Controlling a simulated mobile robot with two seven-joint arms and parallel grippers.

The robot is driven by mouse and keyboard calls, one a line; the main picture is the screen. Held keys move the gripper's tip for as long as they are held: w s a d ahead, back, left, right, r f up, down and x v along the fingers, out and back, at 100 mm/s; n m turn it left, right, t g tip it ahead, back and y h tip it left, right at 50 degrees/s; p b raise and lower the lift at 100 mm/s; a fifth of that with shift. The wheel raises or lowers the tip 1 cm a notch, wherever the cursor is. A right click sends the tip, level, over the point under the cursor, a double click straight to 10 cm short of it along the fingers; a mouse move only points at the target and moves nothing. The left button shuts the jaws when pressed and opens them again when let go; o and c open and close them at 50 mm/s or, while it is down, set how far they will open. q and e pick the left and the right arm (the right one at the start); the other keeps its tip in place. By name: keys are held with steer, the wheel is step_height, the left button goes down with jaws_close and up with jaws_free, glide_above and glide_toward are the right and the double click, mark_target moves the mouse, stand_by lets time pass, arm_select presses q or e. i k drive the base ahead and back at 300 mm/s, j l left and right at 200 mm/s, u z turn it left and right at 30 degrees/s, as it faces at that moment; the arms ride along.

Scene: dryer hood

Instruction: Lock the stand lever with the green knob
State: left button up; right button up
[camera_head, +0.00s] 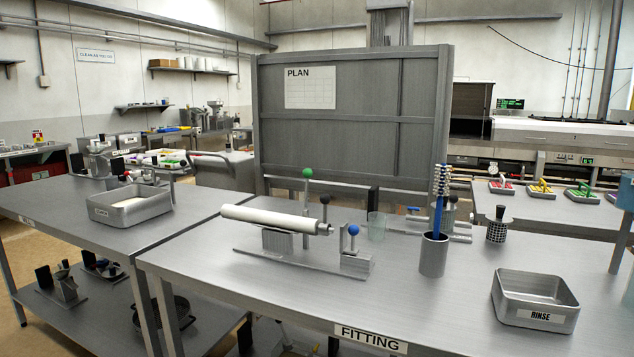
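The green knob (308,173) tops a thin lever (306,208) that stands upright behind a white roller. The roller (270,218) lies on the metal stand (300,262) on the front table. A black knob (325,198) is near the roller's right end, and a blue knob (353,229) tops a short post at the stand's right end. Neither of my grippers is in view.
A cup of rods (434,254), a clear glass (376,227) and a RINSE tray (535,300) stand right of the stand. Another tray (130,206) sits on the left table. A tall grey panel (350,150) rises behind. The table front is clear.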

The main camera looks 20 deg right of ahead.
mark_target(307, 173)
steer(key=i+j+u, duration=0.1)
steer(key=j, duration=0.3)
steer(key=i+j+u, duration=0.1)
steer(key=j, duration=0.3)
steer(key=i+j+u, duration=0.1)
steer(key=i+j, duration=0.3)
steer(key=j, duration=0.35)
steer(key=u, duration=0.05)
